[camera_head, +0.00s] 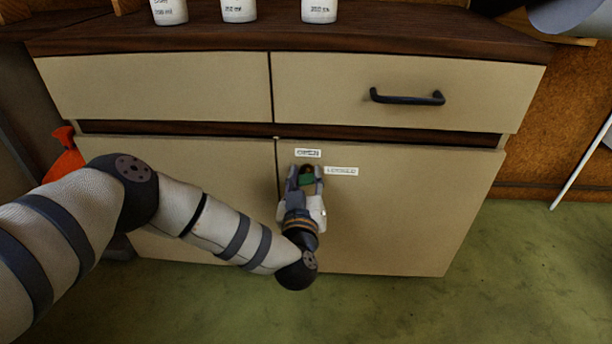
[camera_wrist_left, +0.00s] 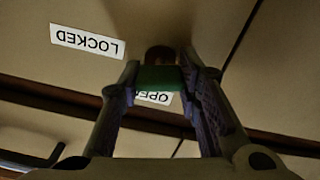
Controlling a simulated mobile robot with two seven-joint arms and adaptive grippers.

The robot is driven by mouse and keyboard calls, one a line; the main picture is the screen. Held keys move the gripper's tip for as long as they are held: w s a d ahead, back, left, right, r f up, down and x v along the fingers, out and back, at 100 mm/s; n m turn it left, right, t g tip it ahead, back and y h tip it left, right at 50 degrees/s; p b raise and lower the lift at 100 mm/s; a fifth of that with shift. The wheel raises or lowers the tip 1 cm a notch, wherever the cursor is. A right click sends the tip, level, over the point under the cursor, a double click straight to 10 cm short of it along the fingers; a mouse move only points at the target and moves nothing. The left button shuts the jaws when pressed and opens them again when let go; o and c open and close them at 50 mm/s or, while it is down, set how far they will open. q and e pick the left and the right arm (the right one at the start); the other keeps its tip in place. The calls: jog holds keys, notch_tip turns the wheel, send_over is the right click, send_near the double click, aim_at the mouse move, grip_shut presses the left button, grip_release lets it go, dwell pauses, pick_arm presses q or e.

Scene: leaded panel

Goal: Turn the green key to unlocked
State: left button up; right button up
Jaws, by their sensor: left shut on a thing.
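The green key (camera_head: 306,179) sits in a lock on the right-hand lower cabinet door (camera_head: 420,215), near that door's upper left edge. My left gripper (camera_head: 305,174) is shut on the key, one finger on either side. In the left wrist view the green key (camera_wrist_left: 159,78) shows between the two fingers, with a dark round lock part behind it. An OPEN label (camera_head: 308,153) is just above the lock and a LOCKED label (camera_head: 341,171) is to its right. The fingers partly hide the key, so its exact angle is hard to tell. My right gripper is out of view.
Above the door is a drawer with a black bar handle (camera_head: 407,97). Several white containers, one of them here (camera_head: 319,11), stand on the dark countertop (camera_head: 400,38). An orange object (camera_head: 64,156) is at the left. The green floor (camera_head: 530,260) at the right is clear.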

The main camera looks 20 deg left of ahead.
pick_arm(q)
jog(key=n, duration=0.3)
jog(key=shift+n+p, duration=0.35)
jog(key=shift+n, duration=0.05)
jog(key=n, duration=0.3)
jog(key=shift+f+n, duration=0.1)
jog(key=shift+n, duration=0.2)
jog(key=n, duration=0.4)
jog(key=shift+a+f, duration=0.1)
jog(key=shift+n, duration=1.6)
jog(key=o, duration=1.2)
jog(key=shift+c, duration=0.2)
jog(key=shift+s, duration=0.1)
jog(key=v, duration=1.2)
